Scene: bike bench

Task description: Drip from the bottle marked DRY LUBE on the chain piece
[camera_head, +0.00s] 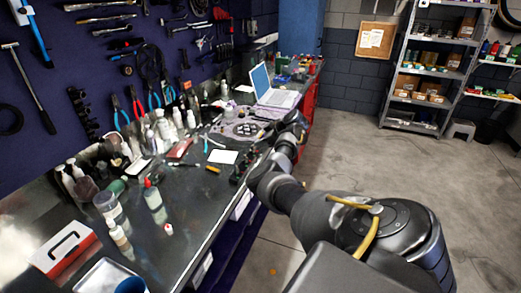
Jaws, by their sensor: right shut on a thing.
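My right arm reaches from the lower right over the bench, and its dark right gripper (274,134) is near the round grey mat (228,136). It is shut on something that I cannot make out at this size. A bottle with a red cap (153,197) stands on the near part of the bench. A bottle with a pale cap (120,240) stands nearer. Several white bottles (163,127) stand by the back wall. No label is legible, so I cannot tell which is DRY LUBE. I cannot pick out the chain piece. My left gripper is out of view.
The dark bench (196,205) is fairly clear in its near middle. A red and white box (64,248) and a white tray (104,278) are at the near left. A laptop (275,88) stands farther back. Tools hang on the wall; open floor lies to the right.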

